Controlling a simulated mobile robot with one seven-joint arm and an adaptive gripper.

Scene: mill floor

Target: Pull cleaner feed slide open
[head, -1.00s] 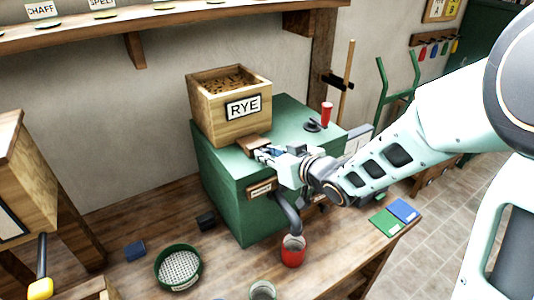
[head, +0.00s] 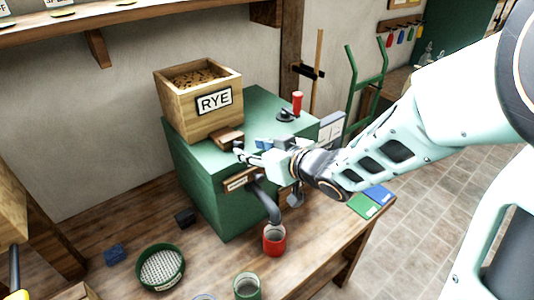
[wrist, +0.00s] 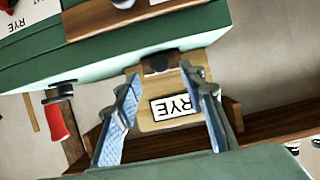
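The wooden feed slide (head: 228,138) sticks out at the foot of the wooden RYE hopper (head: 200,104), on top of the green cleaner (head: 212,190). My gripper (head: 243,153) is just in front of the slide and slightly below it in the head view. In the wrist view my gripper (wrist: 165,118) is open, its two fingers well apart. Between them shows the hopper (wrist: 148,118) with its RYE label upside down, and a dark piece (wrist: 160,63) near the cleaner's edge. I cannot tell whether a finger touches the slide.
A red-handled lever (head: 297,103) stands on the cleaner's top, right of the hopper. A green sieve (head: 160,268) and green and blue cards (head: 363,206) lie on the bench.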

